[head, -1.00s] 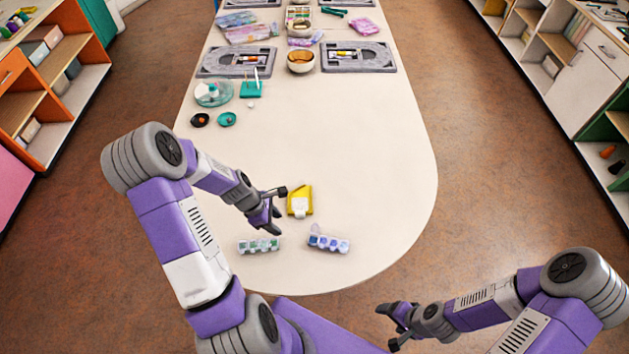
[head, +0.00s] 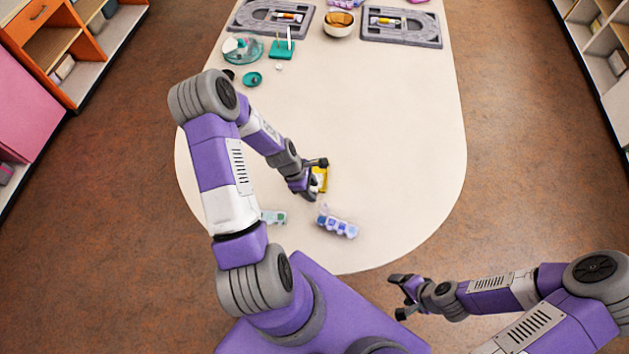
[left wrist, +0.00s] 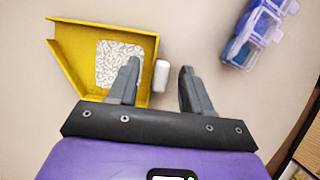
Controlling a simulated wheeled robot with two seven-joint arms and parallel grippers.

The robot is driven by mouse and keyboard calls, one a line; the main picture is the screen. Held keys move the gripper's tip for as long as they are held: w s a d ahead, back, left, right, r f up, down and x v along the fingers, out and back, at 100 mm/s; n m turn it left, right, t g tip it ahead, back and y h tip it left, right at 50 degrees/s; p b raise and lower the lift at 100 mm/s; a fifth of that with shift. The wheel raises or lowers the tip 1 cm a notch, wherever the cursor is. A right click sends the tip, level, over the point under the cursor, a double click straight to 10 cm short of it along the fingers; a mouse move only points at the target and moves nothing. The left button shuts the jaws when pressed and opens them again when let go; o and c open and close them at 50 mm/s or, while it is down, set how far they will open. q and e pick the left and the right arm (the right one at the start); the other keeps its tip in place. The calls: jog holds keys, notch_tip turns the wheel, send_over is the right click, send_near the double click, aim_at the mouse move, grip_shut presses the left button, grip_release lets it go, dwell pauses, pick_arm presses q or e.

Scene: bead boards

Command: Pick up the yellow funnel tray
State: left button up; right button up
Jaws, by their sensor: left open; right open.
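The yellow funnel tray (head: 321,178) lies on the white table, partly hidden behind my left gripper (head: 317,181) in the head view. In the left wrist view the tray (left wrist: 75,48) is an open yellow shape with raised walls and a white patterned patch inside. A small white piece (left wrist: 161,76) sits beside its right wall. My left gripper (left wrist: 158,75) is open, with one finger over the tray's right part and the other over bare table. The white piece lies between the fingers in that view; contact cannot be told. My right gripper (head: 398,296) is open and empty off the table's front edge.
A blue-purple bead box (head: 337,226) lies just in front of the tray; a green one (head: 273,216) is partly hidden by my left arm. Grey boards (head: 402,38), a bowl (head: 338,24) and teal items (head: 281,48) stand further back. The table's right side is clear.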

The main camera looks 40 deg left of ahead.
pick_arm(q)
jog(key=shift+c, duration=0.3)
grip_shut()
